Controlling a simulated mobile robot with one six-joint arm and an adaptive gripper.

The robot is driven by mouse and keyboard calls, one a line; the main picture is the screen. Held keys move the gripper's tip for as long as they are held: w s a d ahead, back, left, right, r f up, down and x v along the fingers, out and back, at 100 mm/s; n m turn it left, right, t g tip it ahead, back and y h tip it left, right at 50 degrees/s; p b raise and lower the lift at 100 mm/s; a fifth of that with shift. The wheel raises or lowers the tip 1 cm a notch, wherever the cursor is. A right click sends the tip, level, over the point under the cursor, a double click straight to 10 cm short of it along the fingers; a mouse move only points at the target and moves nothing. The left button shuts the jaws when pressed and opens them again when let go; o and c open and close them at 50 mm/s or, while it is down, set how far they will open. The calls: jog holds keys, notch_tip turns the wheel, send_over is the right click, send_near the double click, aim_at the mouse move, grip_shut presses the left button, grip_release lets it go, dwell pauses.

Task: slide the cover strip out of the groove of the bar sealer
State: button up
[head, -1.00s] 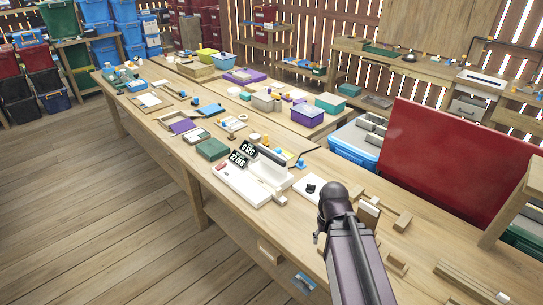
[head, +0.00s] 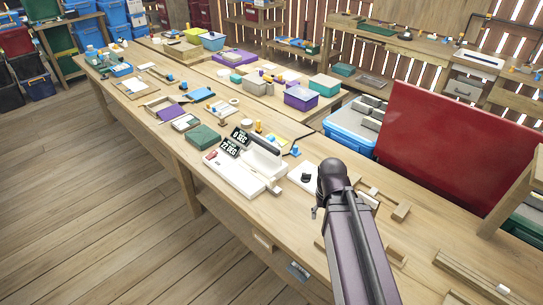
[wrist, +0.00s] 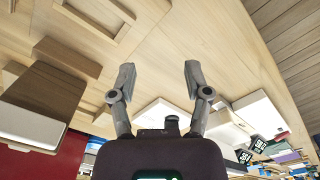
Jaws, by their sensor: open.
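The bar sealer (head: 232,177) is a white device on the long wooden bench in the head view, with black displays at its back and a raised white bar. A small pale piece (head: 273,187) sticks out at its near right end; it may be the cover strip, but I cannot tell. The groove is not clear. In the wrist view, a white body with black displays (wrist: 245,155) shows at the lower right. My gripper (wrist: 159,78) is open and empty above bare bench wood. My arm hides most of it in the head view.
A white plate with a black piece (head: 303,172) lies right of the sealer, close to my arm. A green box (head: 203,138) stands on its left. Wooden blocks and frames (head: 401,211) lie right of my arm. A red panel (head: 460,150) stands behind the bench.

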jog(key=w+a+r+m+p, duration=0.2)
jog(key=w+a, duration=0.2)
jog(key=w, duration=0.2)
jog(key=w+a+r+m+p, duration=0.1)
jog(key=w+a+m, duration=0.15)
jog(key=w, duration=0.45)
notch_tip(320, 180, up, 2)
jog(key=m+p, duration=0.2)
jog(key=m, duration=0.2)
send_over(272, 180)
jog(key=shift+w+r, duration=0.1)
jog(key=shift+r, duration=0.05)
notch_tip(272, 180, down, 14)
jog(key=b, duration=1.3)
jog(key=shift+r+b, duration=0.1)
jog(key=shift+b, duration=0.2)
grip_shut()
jog(key=shift+s, duration=0.2)
